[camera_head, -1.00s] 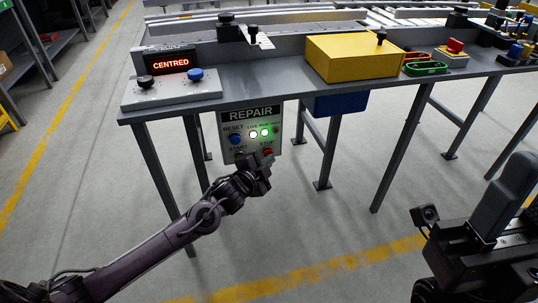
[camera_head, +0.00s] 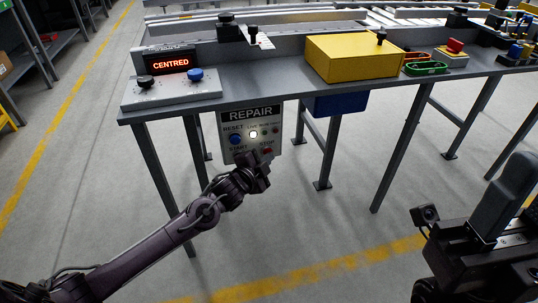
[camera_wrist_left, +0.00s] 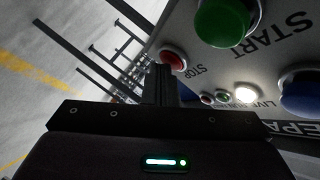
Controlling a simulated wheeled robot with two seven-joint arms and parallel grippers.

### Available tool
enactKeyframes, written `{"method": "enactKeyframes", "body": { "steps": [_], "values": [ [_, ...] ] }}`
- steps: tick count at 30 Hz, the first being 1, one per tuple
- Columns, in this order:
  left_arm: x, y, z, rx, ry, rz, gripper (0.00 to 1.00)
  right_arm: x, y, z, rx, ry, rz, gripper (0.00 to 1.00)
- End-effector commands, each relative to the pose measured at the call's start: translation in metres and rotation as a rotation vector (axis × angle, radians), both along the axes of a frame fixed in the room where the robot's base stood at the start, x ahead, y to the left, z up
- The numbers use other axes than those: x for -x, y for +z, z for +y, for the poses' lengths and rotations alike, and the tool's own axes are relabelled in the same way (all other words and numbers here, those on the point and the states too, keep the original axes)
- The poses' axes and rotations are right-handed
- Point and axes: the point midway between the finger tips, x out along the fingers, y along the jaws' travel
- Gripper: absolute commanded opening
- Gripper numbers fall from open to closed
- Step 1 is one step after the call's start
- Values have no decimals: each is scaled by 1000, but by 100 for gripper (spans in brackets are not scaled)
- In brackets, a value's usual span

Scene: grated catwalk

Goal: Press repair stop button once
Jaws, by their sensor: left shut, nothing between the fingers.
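The repair panel (camera_head: 252,119) hangs below the front edge of the bench. It has a blue RESET button (camera_head: 235,139) and a red STOP button (camera_head: 267,150). A white lamp (camera_head: 253,134) is lit, and the lamps to its right are dark. My left gripper (camera_head: 262,160) is shut and empty, just below and in front of STOP. In the left wrist view the shut fingers (camera_wrist_left: 162,85) point at the panel beside the red STOP button (camera_wrist_left: 173,60). The green START button (camera_wrist_left: 222,20) shows there too. I cannot tell whether the fingers touch the panel. My right gripper is not clearly visible.
The grey bench (camera_head: 290,90) carries a "CENTRED" display (camera_head: 171,63), a yellow box (camera_head: 353,56) and a red-topped button box (camera_head: 453,53). Bench legs (camera_head: 404,145) stand around the panel. The floor in front is clear.

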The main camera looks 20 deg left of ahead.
Motion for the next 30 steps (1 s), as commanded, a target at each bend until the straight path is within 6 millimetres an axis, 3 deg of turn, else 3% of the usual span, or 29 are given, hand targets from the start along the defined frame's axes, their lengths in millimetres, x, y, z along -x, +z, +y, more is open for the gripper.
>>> {"method": "enactKeyframes", "body": {
  "steps": [30],
  "values": [
    [23,1,-15,0,1,0,0,0,15,0,-1,-1,-2,39]
  ]
}}
